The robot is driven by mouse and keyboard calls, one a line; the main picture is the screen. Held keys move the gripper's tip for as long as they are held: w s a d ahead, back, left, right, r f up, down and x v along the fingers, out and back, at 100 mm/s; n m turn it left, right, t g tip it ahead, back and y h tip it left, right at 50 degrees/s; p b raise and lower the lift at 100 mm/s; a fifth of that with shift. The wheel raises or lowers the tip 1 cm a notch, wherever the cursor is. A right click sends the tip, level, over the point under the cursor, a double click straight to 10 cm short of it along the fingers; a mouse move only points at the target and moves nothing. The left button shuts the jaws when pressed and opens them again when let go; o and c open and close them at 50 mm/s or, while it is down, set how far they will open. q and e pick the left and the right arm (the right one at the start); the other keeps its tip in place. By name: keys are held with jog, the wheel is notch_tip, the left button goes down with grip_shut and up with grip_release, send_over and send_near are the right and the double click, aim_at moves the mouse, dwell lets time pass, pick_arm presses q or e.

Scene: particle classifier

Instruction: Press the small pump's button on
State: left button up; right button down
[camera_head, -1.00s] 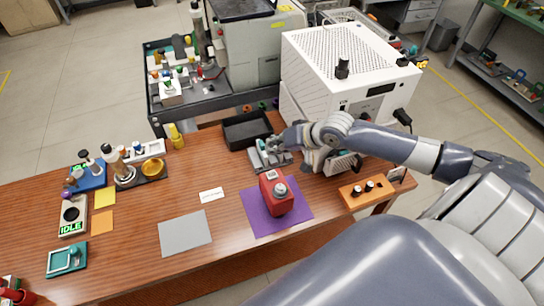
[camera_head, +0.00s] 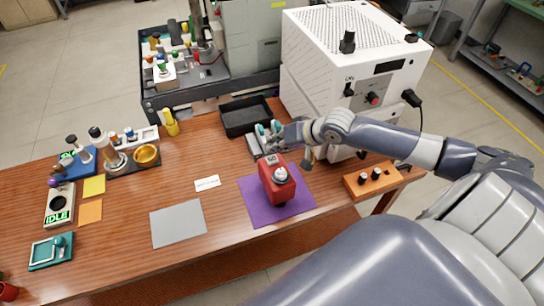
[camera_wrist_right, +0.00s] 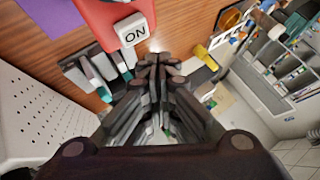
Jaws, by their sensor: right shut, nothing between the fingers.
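The small pump (camera_head: 279,190) is a red unit with a round grey part on top, standing on a purple mat (camera_head: 300,206). Its white button, marked "ON" (camera_wrist_right: 134,30), shows large in the right wrist view. My right gripper (camera_head: 271,141) is just behind the pump in the head view. In the right wrist view its fingers (camera_wrist_right: 158,62) are shut and empty, with the tips close to the button but apart from it in the picture. Whether they touch it cannot be told. My left gripper is not in view.
A grey rack with teal parts (camera_wrist_right: 92,78) lies beside the fingers. A black tray (camera_head: 245,128) sits behind. A white instrument (camera_head: 305,97) stands at the back right, and an orange block with knobs (camera_head: 372,191) at the right. The table's middle is fairly clear.

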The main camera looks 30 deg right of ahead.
aim_at(274, 157)
jog(key=shift+f, duration=0.85)
jog(key=shift+f, duration=0.1)
dwell(0.7)
jog(key=shift+f, duration=0.3)
jog(key=shift+s+f+b, duration=0.1)
jog(key=shift+f+b, duration=0.25)
jog(key=shift+f, duration=0.6)
dwell(0.9)
jog(key=shift+r, duration=0.15)
jog(key=shift+r+p, duration=1.2)
jog(key=shift+p, duration=0.3)
